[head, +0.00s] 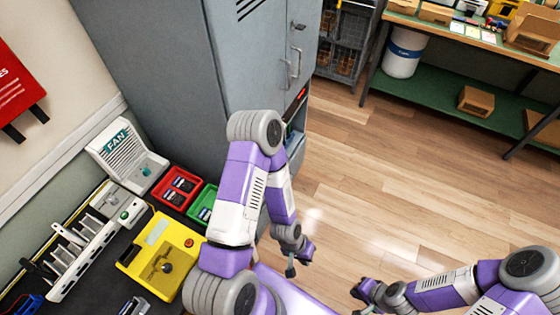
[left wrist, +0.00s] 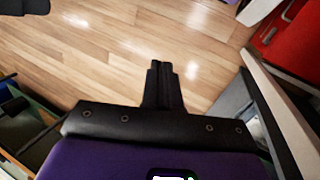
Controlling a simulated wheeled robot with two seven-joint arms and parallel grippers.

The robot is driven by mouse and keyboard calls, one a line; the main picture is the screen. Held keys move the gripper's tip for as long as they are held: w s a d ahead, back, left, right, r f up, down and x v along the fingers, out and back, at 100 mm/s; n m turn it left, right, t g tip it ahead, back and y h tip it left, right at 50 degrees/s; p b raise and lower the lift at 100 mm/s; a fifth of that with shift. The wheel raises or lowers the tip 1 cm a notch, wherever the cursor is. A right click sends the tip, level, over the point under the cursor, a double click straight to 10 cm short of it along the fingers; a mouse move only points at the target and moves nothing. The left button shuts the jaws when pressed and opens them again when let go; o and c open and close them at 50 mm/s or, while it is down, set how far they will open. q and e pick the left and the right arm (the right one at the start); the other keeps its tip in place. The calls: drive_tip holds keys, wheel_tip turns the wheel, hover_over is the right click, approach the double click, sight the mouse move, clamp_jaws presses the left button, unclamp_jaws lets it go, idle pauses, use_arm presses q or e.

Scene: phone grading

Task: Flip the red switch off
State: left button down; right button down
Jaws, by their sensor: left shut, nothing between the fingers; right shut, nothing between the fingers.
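A small red round control (head: 189,243) sits on the top right of a yellow box (head: 133,259) on the dark bench at the left. I cannot tell whether it is the red switch, or its on/off state. The box also has a dark knob (head: 167,267) and a pale label. My left gripper (head: 290,271) hangs over the floor, right of the bench and apart from the box. Its fingers are together and empty in the left wrist view (left wrist: 164,72). My right gripper (head: 357,294) is low at the right, over the floor, small in view, shut and empty.
A white FAN unit (head: 118,148), a red bin (head: 178,187) and a green bin (head: 203,205) stand behind the yellow box. A white slotted rack (head: 83,260) is left of it. A tall grey cabinet (head: 160,75) rises behind. Open wooden floor (head: 400,180) lies right.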

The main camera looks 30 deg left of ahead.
use_arm(q)
wheel_tip(320, 180, down, 8)
drive_tip(key=w+a+m+g+y+b, duration=0.2)
drive_tip(key=a+m+g+b, duration=0.1)
drive_tip(key=g+b, duration=0.15)
drive_tip(key=w+a+f+y+b, duration=0.2)
drive_tip(key=w+a+y+b, duration=0.2)
drive_tip(key=w+a+y, duration=0.5)
drive_tip(key=w+a+r+n+t+y+b, duration=0.1)
drive_tip(key=w+a+r+y, duration=0.1)
drive_tip(key=w+r+y, duration=0.2)
drive_tip(key=w+a+r+t+y+b, duration=0.1)
drive_tip(key=w+a+r+y+b, duration=0.1)
drive_tip(key=w+r+y, duration=0.3)
drive_tip(key=w+a+r, duration=0.1)
drive_tip(key=w+r, duration=0.2)
drive_tip(key=r, duration=0.1)
drive_tip(key=shift+w+r+n+y, duration=0.15)
drive_tip(key=shift+r+n+y, duration=0.15)
drive_tip(key=shift+n, duration=0.1)
drive_tip(key=shift+a, duration=0.1)
